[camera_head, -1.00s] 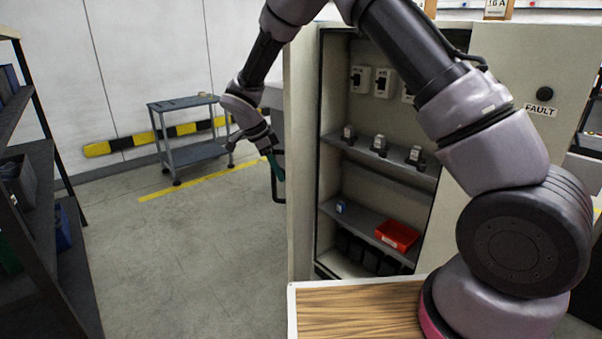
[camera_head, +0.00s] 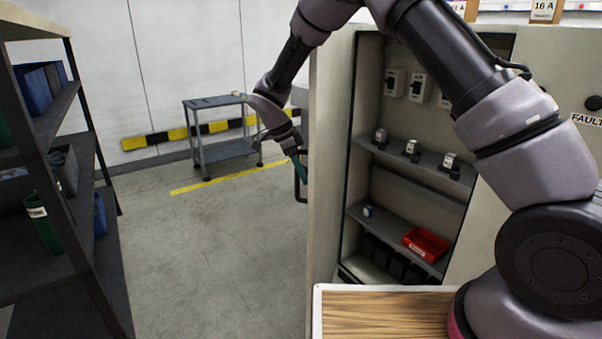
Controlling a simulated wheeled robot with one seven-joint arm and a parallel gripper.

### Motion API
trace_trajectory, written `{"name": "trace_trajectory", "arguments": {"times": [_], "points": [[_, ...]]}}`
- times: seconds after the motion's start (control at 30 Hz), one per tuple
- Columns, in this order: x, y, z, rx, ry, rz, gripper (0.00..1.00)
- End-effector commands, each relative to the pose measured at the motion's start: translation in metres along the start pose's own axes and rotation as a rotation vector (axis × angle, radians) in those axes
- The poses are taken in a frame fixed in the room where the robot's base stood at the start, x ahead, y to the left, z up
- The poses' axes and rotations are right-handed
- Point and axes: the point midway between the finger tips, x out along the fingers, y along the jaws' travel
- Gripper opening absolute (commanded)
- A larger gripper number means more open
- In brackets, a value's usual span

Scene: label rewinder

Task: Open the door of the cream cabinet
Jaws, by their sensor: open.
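The cream cabinet (camera_head: 489,219) stands at the right with its interior exposed. A cream panel, which looks like its door (camera_head: 329,170), stands swung out at the left of the opening, seen at a steep angle. A black bar handle (camera_head: 301,197) shows at the panel's left side, partly hidden. My gripper (camera_head: 300,166) is left of the panel, close to the handle, with teal fingers pointing down. It is open; I cannot tell whether it touches the handle. My arm covers part of the cabinet opening.
Cabinet shelves hold breakers (camera_head: 411,148) and a red bin (camera_head: 426,243). A wood-topped surface (camera_head: 385,315) lies in front. A dark shelving rack (camera_head: 70,245) stands at left, and a grey trolley (camera_head: 222,150) by the wall. The floor (camera_head: 215,250) between is clear.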

Motion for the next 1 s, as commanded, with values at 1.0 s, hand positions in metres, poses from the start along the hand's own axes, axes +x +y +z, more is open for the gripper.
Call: {"name": "trace_trajectory", "arguments": {"times": [1.0], "points": [[-0.108, 0.001, 0.001, -0.001, 0.0, 0.001, 0.5]]}}
